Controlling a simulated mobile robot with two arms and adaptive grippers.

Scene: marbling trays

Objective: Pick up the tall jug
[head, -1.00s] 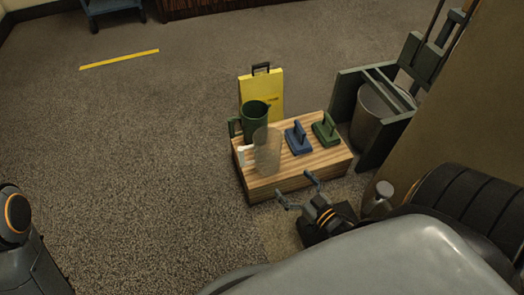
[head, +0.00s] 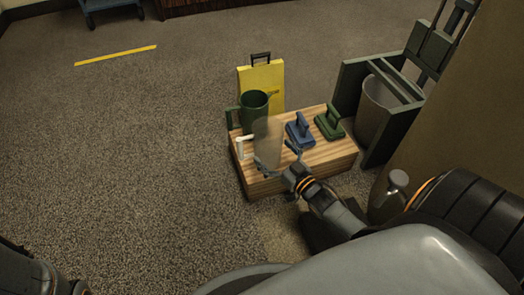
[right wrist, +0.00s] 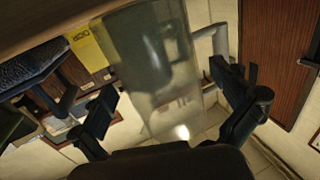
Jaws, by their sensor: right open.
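The tall jug (head: 267,142) is see-through with a pale handle on its left side. It stands upright on the front left of a striped wooden block. My right gripper (head: 281,161) is open at the jug's right front side, low down. In the right wrist view the jug (right wrist: 152,65) fills the space between the two spread fingers (right wrist: 168,88). I cannot tell whether either finger touches it. My left gripper is out of view.
A green jug (head: 253,104) stands just behind the tall jug. A blue handled block (head: 299,134) and a green one (head: 329,124) sit to the right on the wooden block (head: 310,165). A yellow case (head: 268,83) stands behind. A bucket (head: 375,110) in a dark frame is at right.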

